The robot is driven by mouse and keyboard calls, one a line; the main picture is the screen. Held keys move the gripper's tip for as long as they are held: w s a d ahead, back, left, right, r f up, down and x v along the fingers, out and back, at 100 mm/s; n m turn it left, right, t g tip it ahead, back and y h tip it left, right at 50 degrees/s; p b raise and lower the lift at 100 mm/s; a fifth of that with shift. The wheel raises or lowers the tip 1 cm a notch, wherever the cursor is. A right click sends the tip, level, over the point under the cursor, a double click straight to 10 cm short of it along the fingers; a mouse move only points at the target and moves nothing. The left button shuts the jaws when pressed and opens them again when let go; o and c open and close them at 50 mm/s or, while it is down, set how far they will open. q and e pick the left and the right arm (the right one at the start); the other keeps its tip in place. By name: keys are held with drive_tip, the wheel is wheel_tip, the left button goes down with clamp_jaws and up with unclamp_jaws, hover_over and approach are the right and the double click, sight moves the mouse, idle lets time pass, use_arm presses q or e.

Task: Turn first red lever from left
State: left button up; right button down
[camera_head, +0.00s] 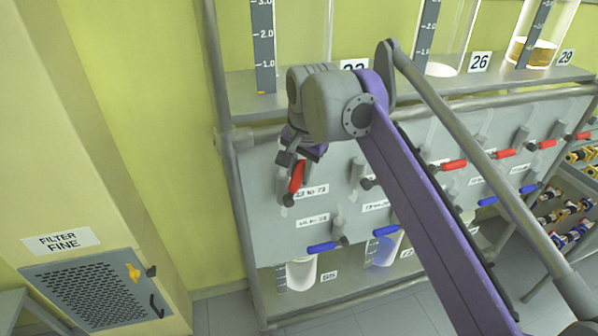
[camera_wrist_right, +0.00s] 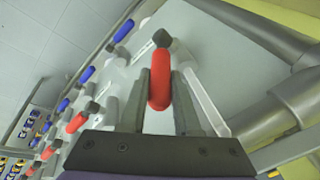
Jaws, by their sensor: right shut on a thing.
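The first red lever from the left (camera_head: 296,177) is on the grey panel, below my right gripper in the head view. It stands steeply, close to vertical, in that view. My right gripper (camera_head: 298,158) is shut on this lever. In the right wrist view the red lever (camera_wrist_right: 160,80) lies between the two fingers of the gripper (camera_wrist_right: 160,95), and its dark end sticks out beyond them. Other red levers (camera_head: 454,165) to the right lie nearly level. My purple right arm hides part of the panel. My left gripper is not in view.
Blue levers (camera_head: 321,247) sit lower on the panel (camera_head: 270,225). Glass vessels (camera_head: 450,40) stand on the shelf above. A frame post (camera_head: 226,150) rises close to the left of the gripper. A cabinet with a grille (camera_head: 85,290) stands at the left.

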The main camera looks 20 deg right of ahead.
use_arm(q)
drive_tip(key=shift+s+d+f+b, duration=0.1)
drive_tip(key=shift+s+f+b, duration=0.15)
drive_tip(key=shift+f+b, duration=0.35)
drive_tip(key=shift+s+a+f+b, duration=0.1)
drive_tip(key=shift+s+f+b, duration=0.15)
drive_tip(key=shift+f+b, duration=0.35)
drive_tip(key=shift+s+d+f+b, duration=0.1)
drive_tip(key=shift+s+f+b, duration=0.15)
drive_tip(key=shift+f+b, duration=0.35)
use_arm(e)
drive_tip(key=d+f+m+y, duration=0.2)
drive_tip(key=d+f+y, duration=0.3)
drive_tip(key=y, duration=0.7)
drive_tip(key=shift+d+f, duration=0.35)
drive_tip(key=shift+f, duration=0.6)
drive_tip(key=shift+w, duration=0.1)
drive_tip(key=c, duration=0.6)
unclamp_jaws()
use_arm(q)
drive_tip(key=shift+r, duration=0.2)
use_arm(e)
drive_tip(key=v, duration=1)
drive_tip(key=shift+s+d, duration=0.25)
drive_tip(key=shift+d, duration=0.15)
